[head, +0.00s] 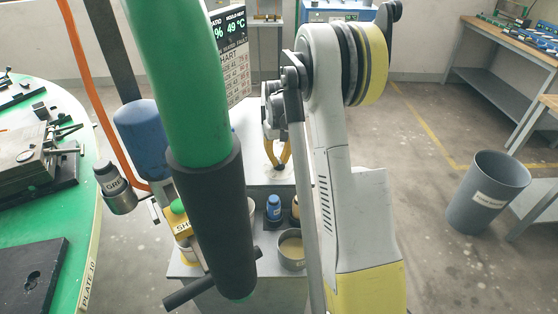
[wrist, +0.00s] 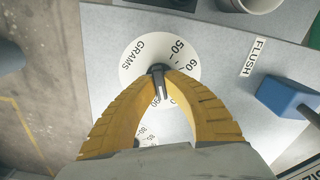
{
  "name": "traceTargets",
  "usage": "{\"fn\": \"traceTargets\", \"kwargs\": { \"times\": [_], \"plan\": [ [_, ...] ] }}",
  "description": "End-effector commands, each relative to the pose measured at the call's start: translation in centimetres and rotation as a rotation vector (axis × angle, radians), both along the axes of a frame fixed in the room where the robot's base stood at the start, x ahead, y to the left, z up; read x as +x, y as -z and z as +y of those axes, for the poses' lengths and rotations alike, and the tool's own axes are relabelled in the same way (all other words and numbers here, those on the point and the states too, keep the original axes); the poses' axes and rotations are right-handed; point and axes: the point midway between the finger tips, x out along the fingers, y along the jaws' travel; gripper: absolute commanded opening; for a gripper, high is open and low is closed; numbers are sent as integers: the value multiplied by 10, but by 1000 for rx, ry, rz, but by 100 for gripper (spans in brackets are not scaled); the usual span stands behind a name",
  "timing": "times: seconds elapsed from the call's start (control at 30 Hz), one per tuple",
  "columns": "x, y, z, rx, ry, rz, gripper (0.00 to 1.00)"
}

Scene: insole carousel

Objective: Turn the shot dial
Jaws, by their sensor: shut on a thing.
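The shot dial (wrist: 130,65) is a white disc marked GRAMS, with 50 and 60 among its printed numbers, on a grey panel in the wrist view. Its small dark knob (wrist: 158,80) stands at the disc's middle, with a light line along its top. My gripper (wrist: 160,88) has yellow ribbed fingers, which meet at the knob and are shut on it. The fingers hide the lower part of the disc. In the head view my gripper (head: 279,168) points down at the dial, of which only a pale edge (head: 277,178) shows.
A second white scale (wrist: 150,130) shows between my fingers. A FLUSH label (wrist: 253,57) and a blue block (wrist: 286,94) are to the right. In the head view a green column with a black sleeve (head: 208,220) stands close at left, and cups and bottles (head: 274,207) stand below.

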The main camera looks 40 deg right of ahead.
Motion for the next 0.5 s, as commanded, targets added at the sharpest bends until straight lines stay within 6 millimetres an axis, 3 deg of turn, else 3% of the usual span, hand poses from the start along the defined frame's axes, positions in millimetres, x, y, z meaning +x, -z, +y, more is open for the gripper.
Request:
{"fn": "traceTargets", "kwargs": {
  "times": [0.27, 0.5],
  "plan": [
    [0, 0, 0, 0, 68, 0, 0],
    [-1, 0, 0, 0, 233, 1, 0]
  ]
}}
